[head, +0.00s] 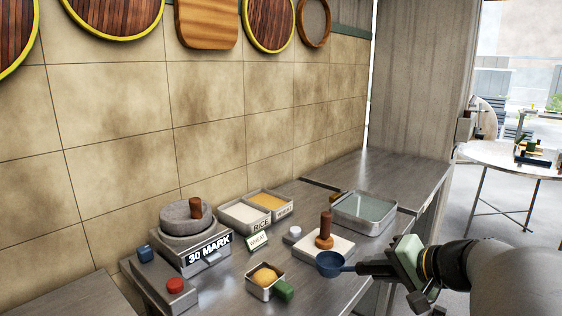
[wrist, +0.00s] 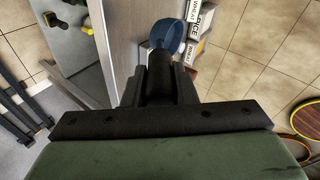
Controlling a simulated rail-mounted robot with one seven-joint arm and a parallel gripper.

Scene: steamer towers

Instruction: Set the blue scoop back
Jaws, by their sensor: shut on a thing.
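The blue scoop (head: 331,264) has a round bowl and a short handle. My gripper (head: 372,268) is shut on its handle and holds it out to the left, near the front edge of the counter. In the wrist view the scoop's bowl (wrist: 169,34) shows beyond my gripper (wrist: 160,85), and the handle end is hidden between the fingers. In the head view the bowl overlaps the front corner of a white board (head: 342,247). I cannot tell whether it touches the board.
A brown-handled tool (head: 325,230) stands on the board. Behind are bins marked rice and wheat (head: 245,215) and a metal tray of pale liquid (head: 364,211). A small tin with yellow contents (head: 264,278), a stone mortar (head: 188,222) and a red button (head: 175,285) are to the left.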

